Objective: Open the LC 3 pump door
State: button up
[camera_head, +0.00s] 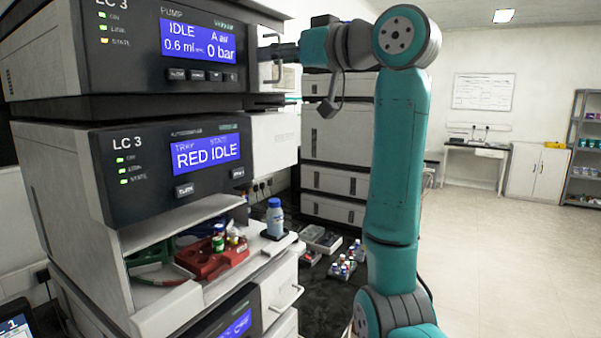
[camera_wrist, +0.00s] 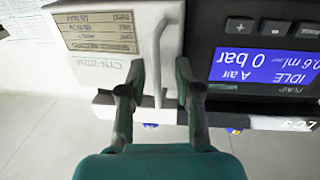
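The LC 3 pump unit (camera_head: 120,50) is the upper module at left in the head view, with a blue screen reading IDLE, 0.6 ml and 0 bar. Its pale door (camera_wrist: 95,50) shows in the wrist view beside the dark screen panel, bearing a label and handwriting, and looks shut. A light bar handle (camera_wrist: 160,50) runs along the door's edge near the panel. My gripper (camera_wrist: 161,66) is open, one finger on each side of the handle, with visible gaps. In the head view my gripper (camera_head: 284,50) reaches the unit from the right.
Below is another LC 3 module (camera_head: 170,165) reading RED IDLE, over an open bay with a red rack (camera_head: 205,260) and a blue-capped bottle (camera_head: 275,220). More stacked instruments (camera_head: 335,150) stand behind my arm. The floor at right is clear.

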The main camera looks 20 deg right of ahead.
jog(key=s+d+m+h, duration=0.1)
jog(key=s+d, duration=0.3)
jog(key=s, duration=0.5)
jog(key=w+f+m+t, duration=0.1)
jog(key=w+f, duration=0.3)
jog(key=f, duration=0.6)
jog(key=w+d+f+m+h, duration=0.1)
jog(key=w+f, duration=0.3)
jog(key=f, duration=0.7)
jog(key=shift+f+m+t+h, duration=0.15)
jog(key=shift+m+t+h, duration=0.2)
jog(key=shift+m, duration=0.55)
